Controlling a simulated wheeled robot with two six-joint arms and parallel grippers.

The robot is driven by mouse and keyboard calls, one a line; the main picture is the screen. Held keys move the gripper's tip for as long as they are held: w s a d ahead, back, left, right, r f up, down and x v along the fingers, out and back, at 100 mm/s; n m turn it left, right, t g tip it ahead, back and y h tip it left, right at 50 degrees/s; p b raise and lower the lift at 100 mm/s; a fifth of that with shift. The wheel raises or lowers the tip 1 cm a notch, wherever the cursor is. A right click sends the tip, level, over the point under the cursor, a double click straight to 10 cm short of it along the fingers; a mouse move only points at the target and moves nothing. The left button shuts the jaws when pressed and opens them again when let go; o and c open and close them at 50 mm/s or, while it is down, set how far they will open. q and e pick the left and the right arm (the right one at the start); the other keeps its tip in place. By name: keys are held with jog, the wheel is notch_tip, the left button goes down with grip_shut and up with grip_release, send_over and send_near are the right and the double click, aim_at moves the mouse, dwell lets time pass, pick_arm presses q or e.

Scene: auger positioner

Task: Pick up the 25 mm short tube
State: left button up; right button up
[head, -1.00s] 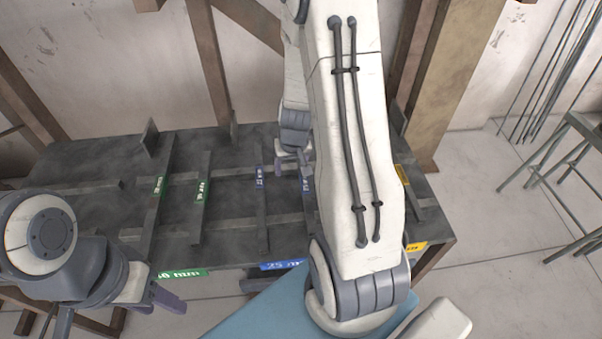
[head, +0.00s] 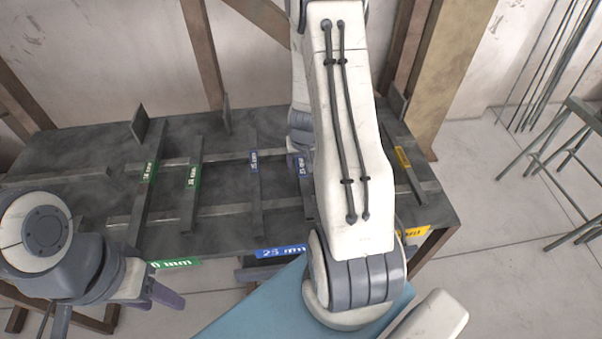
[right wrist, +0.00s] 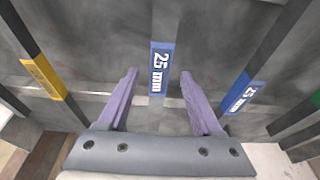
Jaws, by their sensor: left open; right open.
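A dark tube with a blue 25 mm label (right wrist: 164,28) runs between the fingers of my right gripper (right wrist: 159,72) in the right wrist view. The gripper is open, one finger on each side; I cannot tell how far above the tube the fingertips are. In the head view this tube (head: 301,168) is partly hidden by my right arm, which also hides the right gripper. A second tube with a blue label (head: 255,187) lies to its left; it also shows in the right wrist view (right wrist: 241,97). My left gripper (head: 158,298) is open and empty at the lower left.
The dark steel table (head: 80,155) bears cross rails and two green-labelled tubes (head: 192,180) on the left. A yellow-labelled tube (head: 403,160) lies at the right. A blue 25 mm plate (head: 281,251) is on the table's front edge. A metal stand (head: 570,140) is at far right.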

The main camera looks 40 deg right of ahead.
jog(key=shift+w+d+f, duration=0.1)
jog(key=shift+w+f, duration=0.05)
jog(key=shift+f, duration=0.55)
jog(key=shift+r, duration=0.1)
grip_shut()
dwell(0.7)
